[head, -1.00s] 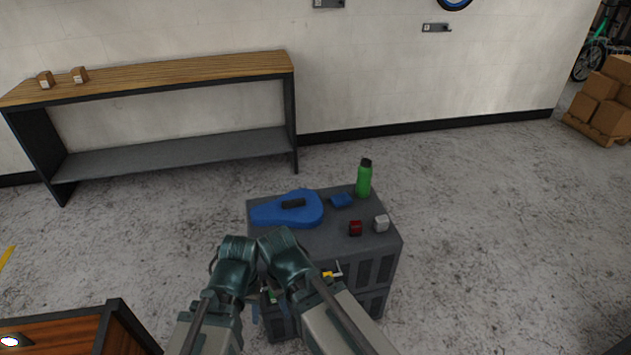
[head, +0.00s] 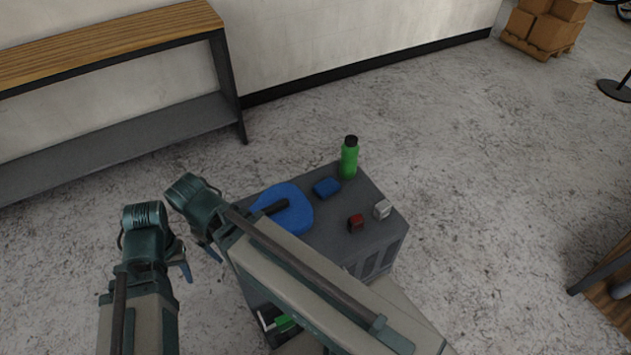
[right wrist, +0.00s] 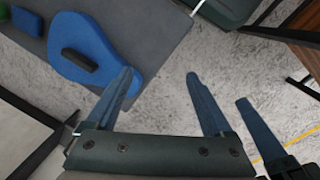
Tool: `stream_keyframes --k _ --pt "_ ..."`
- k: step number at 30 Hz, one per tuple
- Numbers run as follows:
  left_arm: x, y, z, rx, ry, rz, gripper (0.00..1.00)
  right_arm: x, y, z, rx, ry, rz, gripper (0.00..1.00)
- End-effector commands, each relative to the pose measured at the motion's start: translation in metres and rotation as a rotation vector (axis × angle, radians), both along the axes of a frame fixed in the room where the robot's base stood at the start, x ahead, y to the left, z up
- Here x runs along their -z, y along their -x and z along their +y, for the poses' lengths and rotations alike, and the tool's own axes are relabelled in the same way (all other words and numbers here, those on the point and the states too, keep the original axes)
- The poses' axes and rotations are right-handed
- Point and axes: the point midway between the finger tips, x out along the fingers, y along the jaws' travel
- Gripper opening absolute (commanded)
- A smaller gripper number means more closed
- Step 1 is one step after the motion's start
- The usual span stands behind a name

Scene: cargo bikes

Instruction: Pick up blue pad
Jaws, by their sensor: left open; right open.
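A large rounded blue piece (head: 296,215) with a black handle lies flat on a grey crate (head: 320,245), partly hidden by my right arm. A small blue block (head: 326,188) lies beyond it; I cannot tell for certain which is the pad. In the right wrist view the large piece (right wrist: 82,55) is left of my right gripper (right wrist: 160,75), close to its left finger, and the small block (right wrist: 28,22) is farther left. My right gripper is open and empty. My left gripper (head: 181,264) is open beside the crate, its fingers partly hidden.
A green bottle (head: 349,160), a red item (head: 356,223) and a white item (head: 382,210) stand on the crate. A wood-topped bench (head: 110,42) lines the wall. Stacked cardboard boxes (head: 548,30) are at the back right.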

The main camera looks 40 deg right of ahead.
Motion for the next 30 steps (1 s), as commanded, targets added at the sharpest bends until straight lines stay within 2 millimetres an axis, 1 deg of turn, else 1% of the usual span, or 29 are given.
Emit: stream_keyframes --k 1,2,3,5,6,8,9,11,12,14,15,18,21,24,27,30 --pt "0.015 0.0 0.0 0.0 0.0 0.0 0.5 0.015 -0.015 -0.014 -0.049 0.017 -0.003 0.97" --pt "0.021 0.0 0.0 0.0 0.0 0.0 0.5 0.02 -0.023 -0.024 -0.091 0.031 -0.006 1.0" --pt "0.03 0.0 0.0 0.0 0.0 0.0 0.5 0.028 -0.035 -0.039 -0.152 0.051 -0.008 1.0" --pt "0.042 0.0 0.0 0.0 0.0 0.0 0.5 0.039 -0.052 -0.065 -0.253 0.088 -0.002 1.0" --pt "0.05 0.0 0.0 0.0 0.0 0.0 0.5 0.046 -0.063 -0.083 -0.323 0.114 0.004 1.0" --pt "0.062 0.0 0.0 0.001 0.0 0.0 0.5 0.055 -0.077 -0.111 -0.428 0.156 0.022 1.0" --pt "0.07 0.0 0.0 0.001 0.0 0.0 0.5 0.061 -0.086 -0.131 -0.498 0.183 0.037 1.0" --pt "0.081 0.0 0.0 0.001 0.0 0.0 0.5 0.069 -0.097 -0.16 -0.601 0.225 0.068 1.0" --pt "0.088 0.0 0.0 0.001 0.0 0.0 0.5 0.074 -0.104 -0.18 -0.668 0.251 0.091 1.0" --pt "0.098 0.0 0.0 0.001 0.0 0.0 0.5 0.081 -0.111 -0.208 -0.763 0.287 0.132 1.0" --pt "0.104 0.0 0.0 0.001 0.0 0.0 0.5 0.085 -0.116 -0.227 -0.822 0.309 0.161 1.0" --pt "0.116 0.0 0.0 0.001 0.0 0.0 0.5 0.093 -0.122 -0.267 -0.954 0.351 0.233 1.0" --pt "0.125 0.0 0.0 0.001 0.0 0.0 0.5 0.097 -0.125 -0.297 -1.055 0.379 0.298 1.0" --pt "0.13 0.0 0.0 0.001 0.0 0.0 0.5 0.099 -0.126 -0.318 -1.124 0.395 0.345 1.0" --pt "0.132 0.0 0.0 0.001 0.0 0.0 0.5 0.1 -0.125 -0.329 -1.163 0.403 0.372 1.0" --pt "0.132 0.0 0.0 0.001 0.0 0.0 0.5 0.099 -0.125 -0.333 -1.18 0.405 0.383 1.0"
